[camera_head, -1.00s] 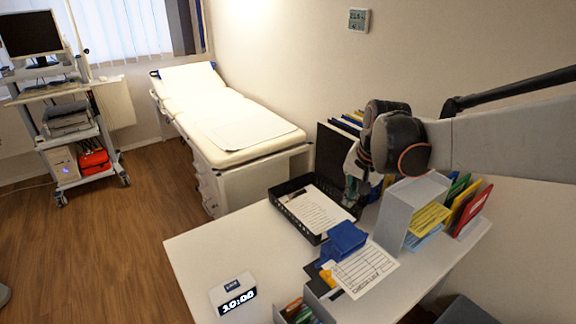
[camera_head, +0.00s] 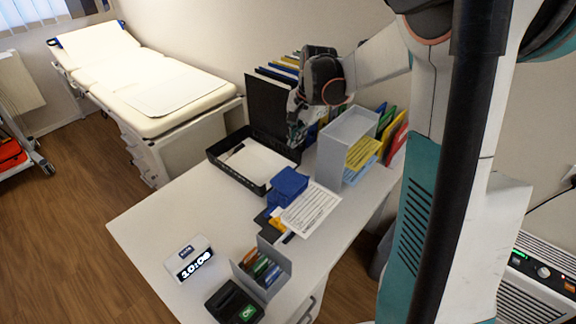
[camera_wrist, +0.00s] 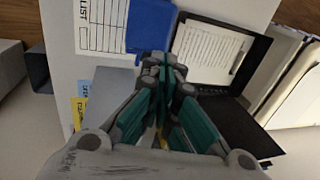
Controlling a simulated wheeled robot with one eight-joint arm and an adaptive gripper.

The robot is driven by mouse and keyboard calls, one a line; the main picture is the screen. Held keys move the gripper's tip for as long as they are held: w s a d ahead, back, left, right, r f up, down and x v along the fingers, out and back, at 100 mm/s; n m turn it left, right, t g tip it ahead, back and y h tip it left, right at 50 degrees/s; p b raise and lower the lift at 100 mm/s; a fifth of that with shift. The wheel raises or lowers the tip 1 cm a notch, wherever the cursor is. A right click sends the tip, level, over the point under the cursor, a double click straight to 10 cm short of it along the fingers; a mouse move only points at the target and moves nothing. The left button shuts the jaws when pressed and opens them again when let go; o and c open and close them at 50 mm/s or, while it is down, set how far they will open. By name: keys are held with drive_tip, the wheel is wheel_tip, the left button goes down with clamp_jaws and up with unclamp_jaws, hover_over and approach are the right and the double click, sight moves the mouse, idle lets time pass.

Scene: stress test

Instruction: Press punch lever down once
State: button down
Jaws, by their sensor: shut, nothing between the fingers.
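The blue punch (camera_head: 289,184) stands on the white desk between the black tray and a printed list sheet. Its blue body also shows in the wrist view (camera_wrist: 150,27), at the top centre, beyond my fingertips. I cannot make out its lever apart from the body. My gripper (camera_head: 297,138) is shut and empty. It hangs above the back of the desk, near the tray's back right corner, apart from the punch. In the wrist view my gripper (camera_wrist: 165,65) shows its fingers together, pointing toward the punch.
The black tray (camera_head: 222,161) with papers lies left of the punch. A grey file holder (camera_head: 330,150) stands to its right, with coloured folders (camera_head: 395,138) behind. The list sheet (camera_head: 311,208) lies beside the punch.

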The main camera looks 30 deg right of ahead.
sight(284, 171)
drive_tip(key=b+x, duration=0.4)
drive_tip(key=x, duration=1)
drive_tip(key=shift+b, duration=0.4)
drive_tip(key=shift+w+a+f+g+h, duration=0.2)
drive_tip(key=shift+w+f+g+h, duration=0.1)
drive_tip(key=shift+w+f+g, duration=0.25)
drive_tip(key=shift+w+a+f, duration=0.1)
drive_tip(key=shift+w+f, duration=0.05)
drive_tip(key=shift+f, duration=0.05)
drive_tip(key=shift+r, duration=0.1)
wheel_tip(284, 171, up, 14)
drive_tip(key=p, duration=0.5)
drive_tip(key=shift+s, duration=0.25)
